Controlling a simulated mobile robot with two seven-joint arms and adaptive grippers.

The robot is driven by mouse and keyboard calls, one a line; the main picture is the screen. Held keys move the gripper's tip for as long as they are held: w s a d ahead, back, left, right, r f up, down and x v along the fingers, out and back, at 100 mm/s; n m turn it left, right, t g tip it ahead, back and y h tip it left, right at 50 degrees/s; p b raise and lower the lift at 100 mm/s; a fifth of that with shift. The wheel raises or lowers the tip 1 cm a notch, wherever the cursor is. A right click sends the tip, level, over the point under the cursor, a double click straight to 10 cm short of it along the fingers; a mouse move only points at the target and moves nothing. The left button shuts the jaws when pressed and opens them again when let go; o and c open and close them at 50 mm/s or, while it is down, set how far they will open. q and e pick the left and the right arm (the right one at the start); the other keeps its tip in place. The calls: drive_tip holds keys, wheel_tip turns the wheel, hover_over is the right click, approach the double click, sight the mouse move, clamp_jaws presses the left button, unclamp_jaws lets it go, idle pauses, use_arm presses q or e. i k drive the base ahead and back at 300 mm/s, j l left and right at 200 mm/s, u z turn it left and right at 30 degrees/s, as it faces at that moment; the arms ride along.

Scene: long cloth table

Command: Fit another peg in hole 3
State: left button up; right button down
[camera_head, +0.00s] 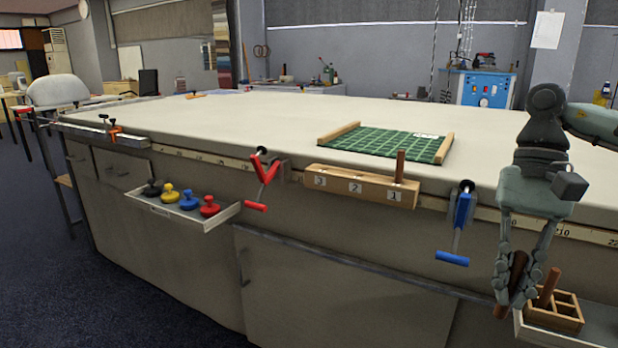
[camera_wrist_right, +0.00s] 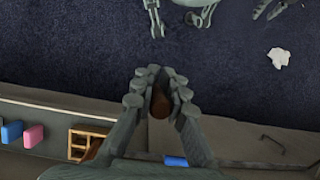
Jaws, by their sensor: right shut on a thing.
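The wooden block (camera_head: 340,187) is fixed to the table's front edge, labelled 3, 2, 1 from left to right. A peg (camera_head: 400,165) stands upright at hole 1; none shows at 2 or 3. My right gripper (camera_head: 515,300) points down in front of the table at the right, shut on a dark brown peg (camera_head: 518,270). That peg also shows between the fingers in the right wrist view (camera_wrist_right: 160,103). The gripper is close to a wooden divided box (camera_head: 567,312), where another peg (camera_head: 547,287) leans. Grey parts at the right wrist view's top may include my left gripper (camera_wrist_right: 272,9).
A blue-handled clamp (camera_head: 460,215) hangs between the block and my right gripper. A red one (camera_head: 262,180) hangs left of the block. A tray (camera_head: 160,208) with coloured knobs juts out at left. A green mat (camera_head: 390,143) lies behind the block.

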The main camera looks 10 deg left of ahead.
sight(381, 188)
drive_tip(key=i+j+u, duration=0.5)
drive_tip(key=i, duration=0.25)
